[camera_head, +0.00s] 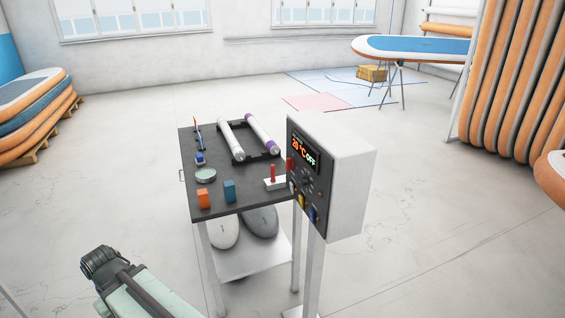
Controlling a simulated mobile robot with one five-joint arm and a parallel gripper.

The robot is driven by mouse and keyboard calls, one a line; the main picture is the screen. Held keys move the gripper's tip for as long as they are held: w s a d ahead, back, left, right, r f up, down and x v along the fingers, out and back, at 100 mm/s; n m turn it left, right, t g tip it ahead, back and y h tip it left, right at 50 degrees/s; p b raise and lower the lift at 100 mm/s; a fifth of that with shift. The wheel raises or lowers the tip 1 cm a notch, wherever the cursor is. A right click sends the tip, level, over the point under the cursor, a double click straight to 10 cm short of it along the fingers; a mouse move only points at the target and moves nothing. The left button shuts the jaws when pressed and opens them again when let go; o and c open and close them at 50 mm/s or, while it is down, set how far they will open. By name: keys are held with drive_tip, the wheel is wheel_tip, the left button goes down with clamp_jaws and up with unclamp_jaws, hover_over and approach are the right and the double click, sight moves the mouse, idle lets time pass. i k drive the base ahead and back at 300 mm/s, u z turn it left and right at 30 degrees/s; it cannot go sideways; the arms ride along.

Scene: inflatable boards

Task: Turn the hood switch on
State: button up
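A white control box (342,178) stands on a post at the right front of the workbench. Its dark front panel faces left and has a lit display (303,151) that seems to read 20 °C and OFF. Below the display is a round dark dial (307,181). Along the panel's lower and left edges are small coloured controls, including a yellow one (301,201) and a blue one (313,214). Their labels are too small to read, so I cannot tell which is the hood switch. My arm shows at the bottom left, apart from the box; no gripper fingers show.
The dark workbench (240,200) holds two rollers (231,139), a round dish (206,175), an orange block (204,198), a blue block (229,191) and a red-handled device (273,178). Open floor lies left and right; stacked boards (35,115) stand far left.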

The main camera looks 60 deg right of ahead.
sight(290, 162)
drive_tip(key=i, duration=0.9)
drive_tip(key=z, duration=0.05)
